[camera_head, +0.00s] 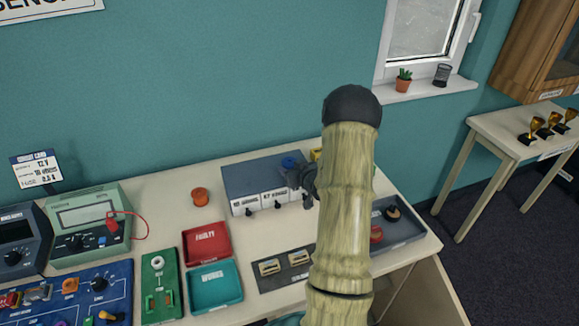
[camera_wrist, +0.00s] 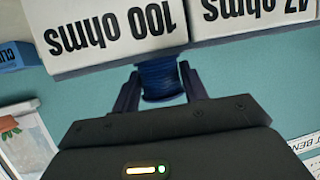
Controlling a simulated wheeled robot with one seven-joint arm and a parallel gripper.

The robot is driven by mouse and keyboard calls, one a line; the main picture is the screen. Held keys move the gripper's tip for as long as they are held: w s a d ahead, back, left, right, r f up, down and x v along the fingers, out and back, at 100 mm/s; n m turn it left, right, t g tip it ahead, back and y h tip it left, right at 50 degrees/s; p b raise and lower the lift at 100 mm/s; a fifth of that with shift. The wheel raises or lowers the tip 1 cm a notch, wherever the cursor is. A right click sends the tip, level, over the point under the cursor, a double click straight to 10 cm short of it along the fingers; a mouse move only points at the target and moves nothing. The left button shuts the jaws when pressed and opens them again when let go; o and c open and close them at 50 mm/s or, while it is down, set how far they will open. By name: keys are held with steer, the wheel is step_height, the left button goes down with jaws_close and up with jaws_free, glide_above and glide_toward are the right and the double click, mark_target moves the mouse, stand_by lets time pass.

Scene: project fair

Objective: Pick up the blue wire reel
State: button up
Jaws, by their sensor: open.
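The blue wire reel (camera_head: 291,162) sits on top of the grey drawer box (camera_head: 262,178) in the head view, partly hidden by my gripper (camera_head: 303,180). In the wrist view the blue reel (camera_wrist: 160,80) lies between the two dark fingers of my gripper (camera_wrist: 158,84). The fingers are open, one on each side of the reel. I cannot tell whether either finger touches it. The box's white label fronts, one reading "100 ohms" (camera_wrist: 115,32), show upside down beside the reel in the wrist view.
My arm hides part of the bench's right side. An orange reel (camera_head: 199,196) stands left of the drawer box. A red tray (camera_head: 206,243) and teal tray (camera_head: 212,284) lie in front. A grey tray (camera_head: 409,229) with small reels is at right.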

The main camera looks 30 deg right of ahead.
mark_target(292, 164)
jaws_close()
steer(key=shift+r, duration=0.15)
step_height(292, 164, up, 10)
steer(key=shift+f+b, duration=0.1)
steer(key=shift+b, duration=0.5)
stand_by(0.5)
